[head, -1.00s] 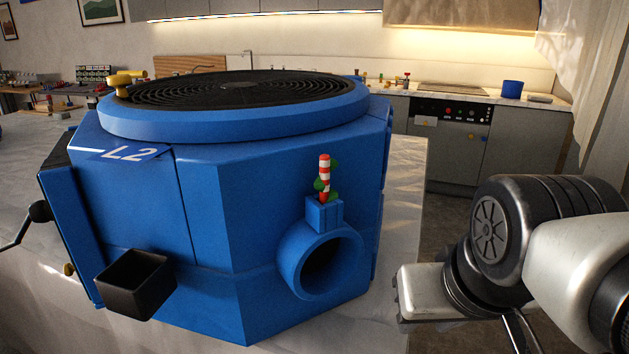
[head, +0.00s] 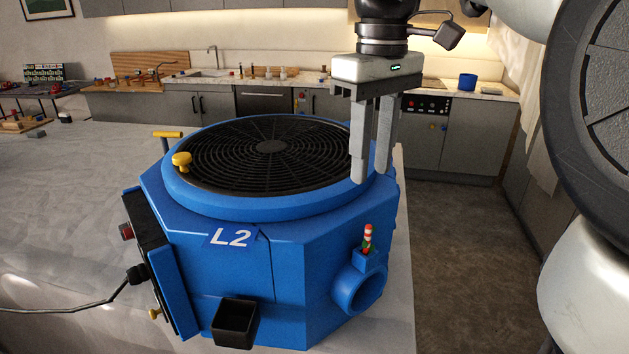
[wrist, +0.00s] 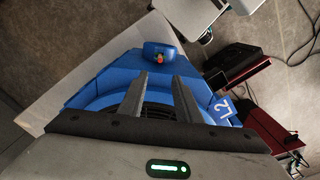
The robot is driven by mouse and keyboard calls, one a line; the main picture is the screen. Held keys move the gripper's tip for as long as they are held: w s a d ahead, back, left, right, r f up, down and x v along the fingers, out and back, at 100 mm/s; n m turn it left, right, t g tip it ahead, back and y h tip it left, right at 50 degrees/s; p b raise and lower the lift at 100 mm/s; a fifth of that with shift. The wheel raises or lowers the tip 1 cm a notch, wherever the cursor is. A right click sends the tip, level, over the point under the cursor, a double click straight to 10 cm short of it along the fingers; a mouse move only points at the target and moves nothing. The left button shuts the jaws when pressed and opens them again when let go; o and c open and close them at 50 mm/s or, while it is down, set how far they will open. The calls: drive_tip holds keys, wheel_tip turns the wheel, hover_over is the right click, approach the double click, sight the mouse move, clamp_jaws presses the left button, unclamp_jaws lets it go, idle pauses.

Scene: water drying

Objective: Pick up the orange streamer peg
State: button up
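The streamer peg (head: 367,239) is orange-red and white striped, with small green bits at its sides. It stands upright in a blue square holder (head: 369,259) on top of the round pipe of the blue machine (head: 230,272). My gripper (head: 369,177) points down above the machine's right side, higher than the peg and apart from it. Its two fingers are open with nothing between them. In the wrist view the peg (wrist: 160,59) shows end-on, just beyond the fingertips (wrist: 159,78).
The machine has a raised round black grille (head: 268,150), yellow knobs (head: 181,161) and a black square cup (head: 235,322) in front. It stands on a pale counter (head: 60,230). A cable (head: 75,307) runs left. Open floor (head: 470,270) lies to the right.

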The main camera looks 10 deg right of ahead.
sight(369, 226)
drive_tip(key=f, duration=0.4)
drive_tip(key=f+b, duration=0.1)
drive_tip(key=f, duration=0.7)
drive_tip(key=shift+s+d+f+b, duration=0.2)
drive_tip(key=shift+s+d+b, duration=0.1)
drive_tip(key=shift+b, duration=0.1)
drive_tip(key=shift+a+f, duration=0.1)
drive_tip(key=shift+f, duration=0.35)
clamp_jaws()
